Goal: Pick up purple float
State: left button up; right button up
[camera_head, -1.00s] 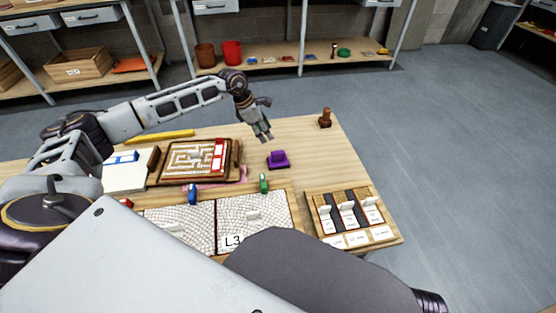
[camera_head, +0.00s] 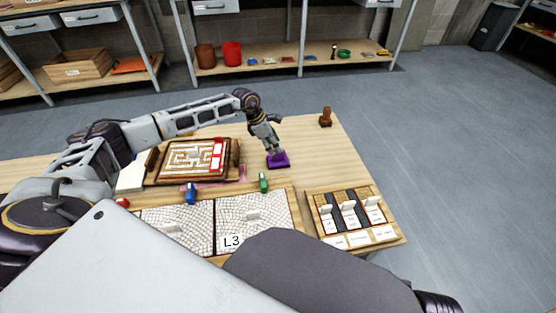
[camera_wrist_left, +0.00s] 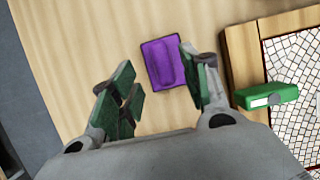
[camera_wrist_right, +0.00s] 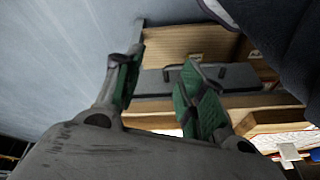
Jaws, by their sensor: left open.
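The purple float (camera_head: 279,162) lies flat on the wooden table, to the right of the maze board. My left gripper (camera_head: 270,149) is right above it in the head view and hides part of its top. In the left wrist view the float (camera_wrist_left: 164,63) shows a raised grip and lies beyond the fingertips, nearer the right finger. The left gripper (camera_wrist_left: 160,88) is open with nothing between its fingers. My right gripper (camera_wrist_right: 155,88) shows in its wrist view with its fingers apart and nothing between them. It is not distinguishable in the head view.
The maze board (camera_head: 196,160) stands left of the float. A green item (camera_head: 263,182) and a blue item (camera_head: 191,193) are by the mosaic panels (camera_head: 270,221). A sample board (camera_head: 349,226) is at the right, a brown stamp-like object (camera_head: 325,117) at the far edge. Table between is clear.

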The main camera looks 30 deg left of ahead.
aim_at(278, 157)
pick_arm(q)
jog(key=shift+f, duration=0.1)
pick_arm(e)
jog(key=shift+s+f, duration=0.1)
jog(key=shift+f, duration=0.1)
pick_arm(q)
jog(key=shift+d+f, duration=0.25)
jog(key=shift+f, duration=0.25)
jog(key=b+x, duration=0.1)
jog(key=x, duration=0.1)
jog(key=shift+d+f, duration=0.15)
jog(key=shift+f, duration=0.2)
jog(key=shift+w+d+f+b, duration=0.2)
jog(key=shift+f+b, duration=0.25)
jog(key=shift+f, duration=0.15)
pick_arm(e)
jog(key=shift+w+a+f+t+y, duration=0.15)
jog(key=shift+a+f, duration=0.15)
jog(key=shift+f, duration=0.2)
jog(key=shift+w+a+f+t+y, duration=0.15)
jog(key=shift+a+f, duration=0.1)
jog(key=shift+f, duration=0.25)
pick_arm(q)
grip_shut()
